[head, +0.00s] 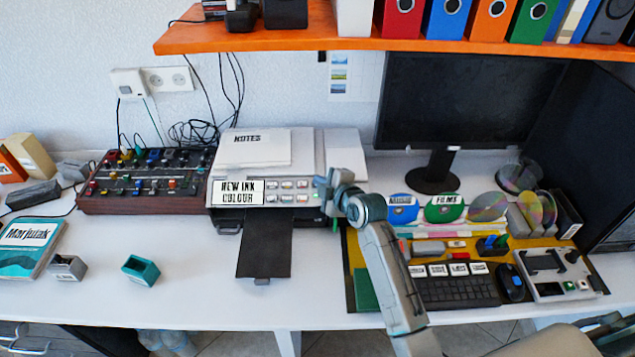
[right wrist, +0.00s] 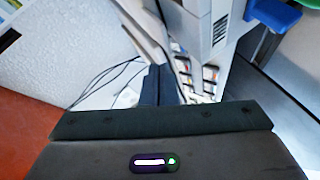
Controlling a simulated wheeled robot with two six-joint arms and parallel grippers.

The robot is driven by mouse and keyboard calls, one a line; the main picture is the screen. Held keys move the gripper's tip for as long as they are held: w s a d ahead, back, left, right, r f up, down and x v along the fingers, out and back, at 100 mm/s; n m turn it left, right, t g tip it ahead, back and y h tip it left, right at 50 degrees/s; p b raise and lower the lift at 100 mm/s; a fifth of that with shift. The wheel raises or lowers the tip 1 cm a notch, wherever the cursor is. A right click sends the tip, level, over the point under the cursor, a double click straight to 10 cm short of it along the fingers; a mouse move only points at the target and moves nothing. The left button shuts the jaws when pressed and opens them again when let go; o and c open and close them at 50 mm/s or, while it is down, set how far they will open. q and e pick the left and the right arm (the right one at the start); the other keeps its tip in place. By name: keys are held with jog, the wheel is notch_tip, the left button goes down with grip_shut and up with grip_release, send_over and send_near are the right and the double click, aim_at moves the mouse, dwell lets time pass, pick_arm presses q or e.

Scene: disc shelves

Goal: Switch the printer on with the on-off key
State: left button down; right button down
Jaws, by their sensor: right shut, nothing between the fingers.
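The white printer (head: 305,150) stands at the back of the desk, with a sheet marked NOTES on top and a dark tray (head: 265,245) out in front. Its front panel carries a label NEW INK COLOUR (head: 237,192) and two rows of small labelled keys (head: 287,191). I cannot tell which one is the on-off key. My right gripper (head: 322,188) is shut and empty at the right end of this panel and hides part of it. I cannot tell whether it touches the printer. Small labelled keys (right wrist: 209,75) also show in the right wrist view. My left gripper is out of view.
A control box with knobs (head: 145,180) stands left of the printer. An orange shelf (head: 300,38) with binders hangs above. A monitor (head: 460,105), discs (head: 487,206), a keyboard (head: 455,290) and a lever box (head: 555,275) are at the right.

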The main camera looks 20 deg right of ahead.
jog(key=s+r+p, duration=0.1)
jog(key=r+p, duration=0.2)
jog(key=s+r+p, duration=0.1)
jog(key=r, duration=0.1)
jog(key=shift+s+a, duration=0.3)
jog(key=shift+a, duration=0.05)
dwell(0.3)
